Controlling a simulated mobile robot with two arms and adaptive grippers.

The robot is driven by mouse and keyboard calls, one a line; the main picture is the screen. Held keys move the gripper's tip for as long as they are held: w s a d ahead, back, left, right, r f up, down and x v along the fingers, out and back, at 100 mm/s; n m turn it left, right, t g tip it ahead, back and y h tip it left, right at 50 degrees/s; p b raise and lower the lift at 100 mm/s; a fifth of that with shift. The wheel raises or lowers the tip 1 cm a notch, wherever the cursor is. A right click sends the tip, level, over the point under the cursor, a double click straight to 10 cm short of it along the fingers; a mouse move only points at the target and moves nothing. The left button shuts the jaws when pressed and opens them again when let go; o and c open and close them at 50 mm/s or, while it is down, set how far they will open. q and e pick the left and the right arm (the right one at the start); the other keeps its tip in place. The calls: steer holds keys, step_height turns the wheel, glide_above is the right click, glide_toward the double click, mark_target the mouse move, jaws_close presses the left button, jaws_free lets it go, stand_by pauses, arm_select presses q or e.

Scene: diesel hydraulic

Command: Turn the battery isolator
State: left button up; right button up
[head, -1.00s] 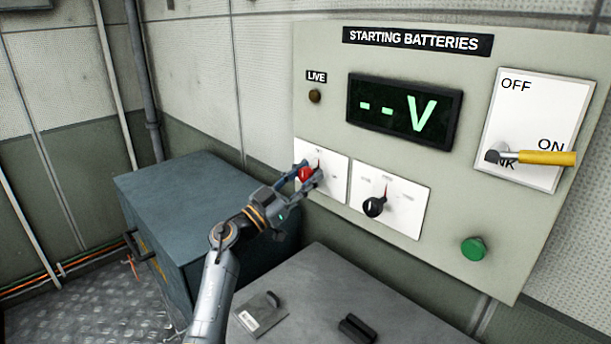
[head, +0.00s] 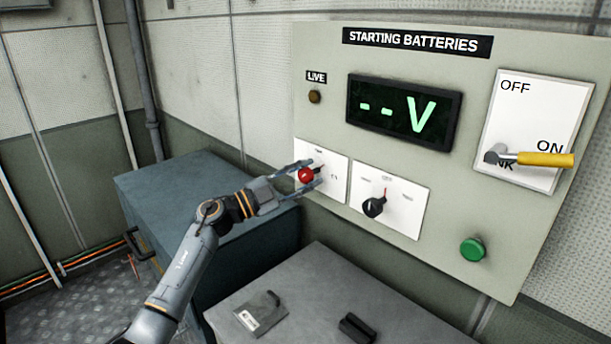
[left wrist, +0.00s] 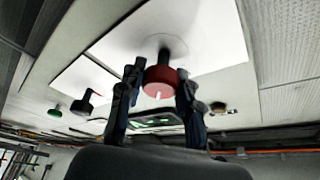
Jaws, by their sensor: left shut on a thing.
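The red rotary knob (head: 306,175) sits on the left white plate (head: 334,188) of the starting batteries panel, on a dark shaft. My left gripper (head: 303,176) reaches it from the left, its fingers on either side and shut on it. In the left wrist view the red knob (left wrist: 161,82), with a white mark on its rim, lies between the fingertips (left wrist: 160,84). The lettering on its plate is too small to read and partly covered. My right gripper is not in view.
A black selector knob (head: 374,206) is on the plate to the right. Further right are a green button (head: 473,249) and a yellow-handled lever (head: 545,159) near ON. The display (head: 404,111) reads "--V". The LIVE lamp (head: 314,97) looks unlit. Blue-grey cabinets (head: 180,185) stand below.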

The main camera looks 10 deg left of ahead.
arm_select(q)
steer(key=m+g, duration=0.1)
steer(key=m, duration=0.2)
steer(key=m+g, duration=0.1)
steer(key=m, duration=0.2)
steer(key=shift+y+p, duration=0.35)
steer(key=shift+y, duration=0.05)
steer(key=shift+m+g+y+p, duration=0.5)
steer(key=shift+m+g+y, duration=0.15)
steer(key=shift+m, duration=1.35)
steer(key=shift+f, duration=0.1)
steer(key=o, duration=1.2)
steer(key=shift+s+a, duration=0.2)
steer(key=shift+a, duration=0.15)
steer(key=v, duration=1.1)
steer(key=shift+s, duration=0.15)
